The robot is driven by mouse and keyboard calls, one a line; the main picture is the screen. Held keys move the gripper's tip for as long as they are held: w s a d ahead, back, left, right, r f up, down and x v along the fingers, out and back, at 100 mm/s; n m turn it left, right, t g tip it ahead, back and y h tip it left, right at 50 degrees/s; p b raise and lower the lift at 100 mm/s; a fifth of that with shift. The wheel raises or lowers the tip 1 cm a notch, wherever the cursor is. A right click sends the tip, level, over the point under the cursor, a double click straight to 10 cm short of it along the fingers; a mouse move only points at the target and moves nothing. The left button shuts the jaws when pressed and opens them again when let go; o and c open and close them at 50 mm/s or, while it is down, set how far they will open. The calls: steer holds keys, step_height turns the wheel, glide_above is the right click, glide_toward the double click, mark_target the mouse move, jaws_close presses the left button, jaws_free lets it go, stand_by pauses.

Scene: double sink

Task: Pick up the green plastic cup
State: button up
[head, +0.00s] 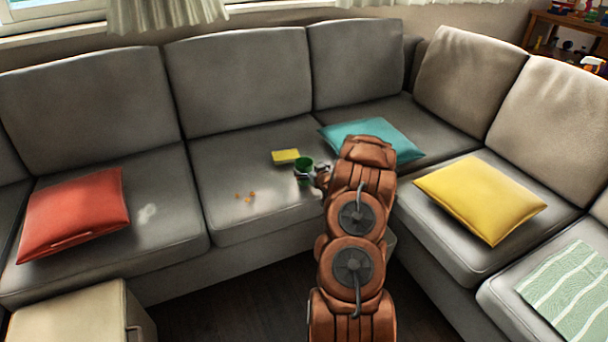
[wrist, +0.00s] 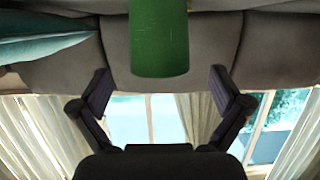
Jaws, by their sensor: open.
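The green plastic cup (head: 304,163) stands on the seat of the grey sofa, left of the teal pillow. It shows large at the top middle of the wrist view (wrist: 160,40), cut off by the frame's edge. My gripper (head: 311,174) is at the cup, low against its side in the head view. In the wrist view my gripper (wrist: 160,80) is open, one finger on each side of the cup's line, with a gap on both sides. How far the cup sits between the fingers is hard to tell. My arm hides part of the seat behind it.
A teal pillow (head: 365,138), red pillow (head: 75,212) and yellow pillow (head: 480,199) rest on the sofa. A beige box-like piece (head: 70,312) stands front left.

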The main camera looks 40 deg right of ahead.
mark_target(301, 162)
steer(key=shift+x, duration=2.55)
steer(key=shift+r, duration=0.15)
steer(key=c, duration=1.1)
